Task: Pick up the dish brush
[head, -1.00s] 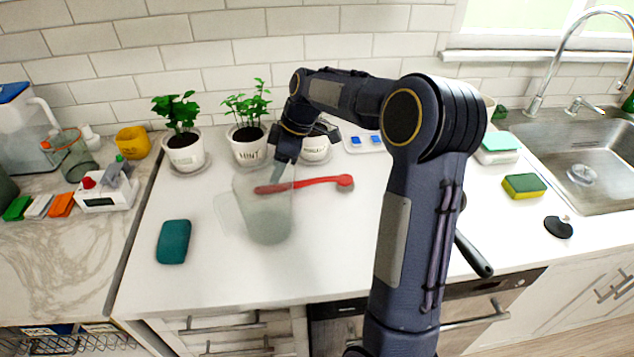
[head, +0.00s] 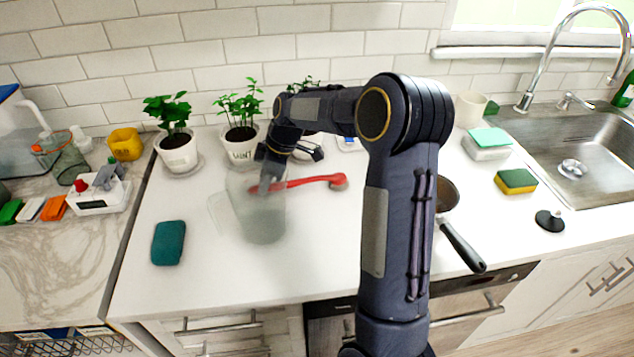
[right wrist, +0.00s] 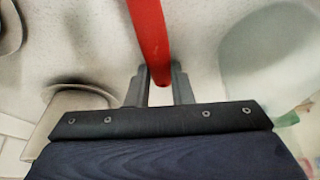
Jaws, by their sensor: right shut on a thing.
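The red dish brush (head: 315,182) has a long handle and a brownish head at its right end, above the white counter in the head view. A translucent frosted pitcher (head: 258,218) stands in front of its left end and partly veils it. My right gripper (head: 268,186) reaches down behind the pitcher and is shut on the brush handle. In the right wrist view the red handle (right wrist: 149,35) runs between the two dark fingers (right wrist: 160,88). I cannot tell whether the brush still touches the counter. My left gripper is not in view.
Potted herbs (head: 177,152) line the wall behind. A teal pad (head: 168,243) lies at the left front. A saucepan (head: 462,245) sits right of my arm, partly hidden. A sponge (head: 516,181) and the sink (head: 580,165) are farther right. The front middle counter is clear.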

